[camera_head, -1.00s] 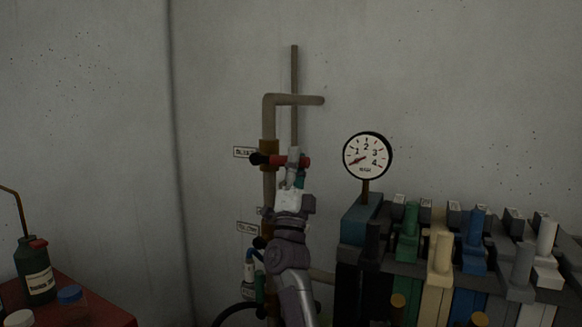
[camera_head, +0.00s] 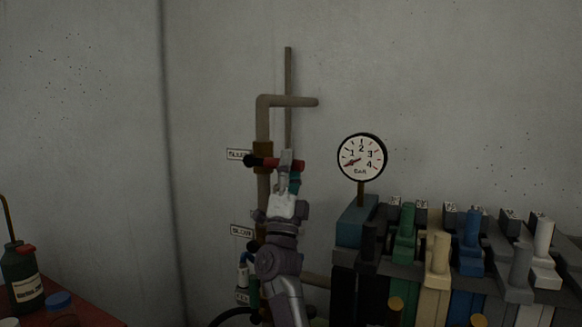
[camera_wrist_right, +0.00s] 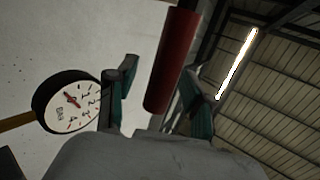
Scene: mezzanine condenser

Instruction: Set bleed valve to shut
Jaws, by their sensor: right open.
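A valve with a red lever (camera_head: 285,164) is on the vertical pipe in the head view. The lever lies about level, pointing right from a brass-coloured body (camera_head: 262,157), with a black knob at its left. The label beside it (camera_head: 238,155) is too small to read surely. My right gripper (camera_head: 289,172) is at the lever's right part, its fingers reaching up from below. In the right wrist view the red lever (camera_wrist_right: 172,62) runs between the two teal-padded fingers, which stand open with gaps beside it. My left gripper is out of view.
A round pressure gauge (camera_head: 362,157) stands right of the lever, above a bank of coloured levers (camera_head: 440,250). A second label (camera_head: 241,231) and blue and green fittings sit lower on the pipe. A red table (camera_head: 92,310) with a green bottle (camera_head: 22,275) is at lower left.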

